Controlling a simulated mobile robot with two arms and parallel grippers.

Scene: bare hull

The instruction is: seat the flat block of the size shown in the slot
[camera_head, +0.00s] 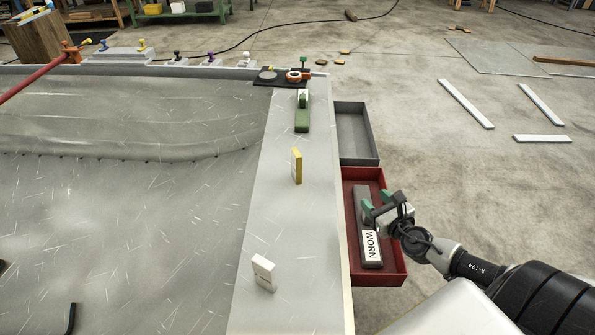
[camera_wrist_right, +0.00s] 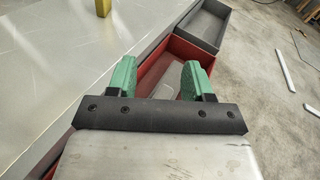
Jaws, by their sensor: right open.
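My right gripper (camera_head: 380,207) is open, with green fingertips, above the red tray (camera_head: 395,268). I cannot make out the slot. My left gripper is out of view.
An empty-looking grey tray (camera_head: 355,112) adjoins the red tray at the ledge's right side. A black plate (camera_head: 265,83) with small round parts sits at the ledge's far end. A wide grey metal sheet (camera_head: 120,200) fills the left. Pale strips (camera_head: 466,103) lie on open floor.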

